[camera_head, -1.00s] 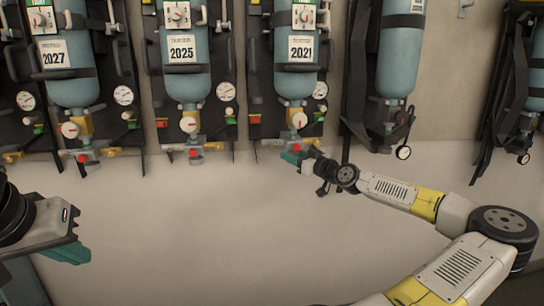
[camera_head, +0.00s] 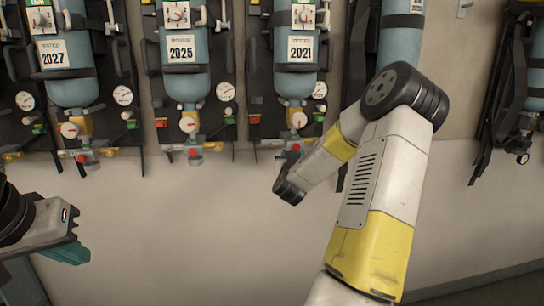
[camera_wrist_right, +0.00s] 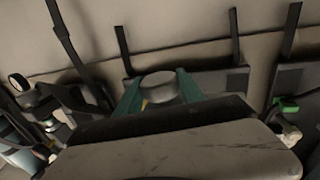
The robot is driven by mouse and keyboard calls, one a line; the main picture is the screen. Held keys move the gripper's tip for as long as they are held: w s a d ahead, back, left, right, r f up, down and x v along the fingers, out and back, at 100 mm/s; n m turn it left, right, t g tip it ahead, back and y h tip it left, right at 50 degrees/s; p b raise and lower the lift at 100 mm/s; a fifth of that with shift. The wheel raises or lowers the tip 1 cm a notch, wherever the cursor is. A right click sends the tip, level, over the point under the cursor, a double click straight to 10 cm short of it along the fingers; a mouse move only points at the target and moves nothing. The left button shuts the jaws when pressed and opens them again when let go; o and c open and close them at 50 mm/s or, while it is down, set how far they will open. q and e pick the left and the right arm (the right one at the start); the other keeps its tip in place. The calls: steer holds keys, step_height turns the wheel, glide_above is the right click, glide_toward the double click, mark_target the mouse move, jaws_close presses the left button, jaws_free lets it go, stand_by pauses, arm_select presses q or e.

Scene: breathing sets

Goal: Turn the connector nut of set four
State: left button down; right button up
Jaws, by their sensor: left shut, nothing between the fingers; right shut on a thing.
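The breathing set labelled 2021 (camera_head: 300,50) hangs on the wall, with a blue cylinder and a valve with a red knob (camera_head: 296,147) at its bottom. In the right wrist view my right gripper (camera_wrist_right: 158,92) has its teal fingers on both sides of a round grey connector nut (camera_wrist_right: 158,80) and is shut on it. In the head view my right forearm reaches to just under the 2021 set; its fingers and the nut are mostly hidden there. My left gripper (camera_head: 72,249) is shut and empty at the lower left, well away from the sets.
Sets labelled 2025 (camera_head: 182,50) and 2027 (camera_head: 55,55) hang to the left. Another set (camera_head: 400,40) to the right is largely covered by my right arm, and one more (camera_head: 520,100) hangs at the far right. The wall below the sets is bare.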

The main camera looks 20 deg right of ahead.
steer(key=m+g+h, duration=0.5)
steer(key=g+h, duration=0.1)
steer(key=shift+w+a+m, duration=0.1)
steer(key=shift+m, duration=0.3)
steer(key=shift+g+h, duration=0.3)
steer(key=o, duration=1.4)
steer(key=shift+c, duration=0.2)
steer(key=v, duration=0.7)
steer(key=shift+s+a, duration=0.2)
steer(key=shift+a, duration=0.15)
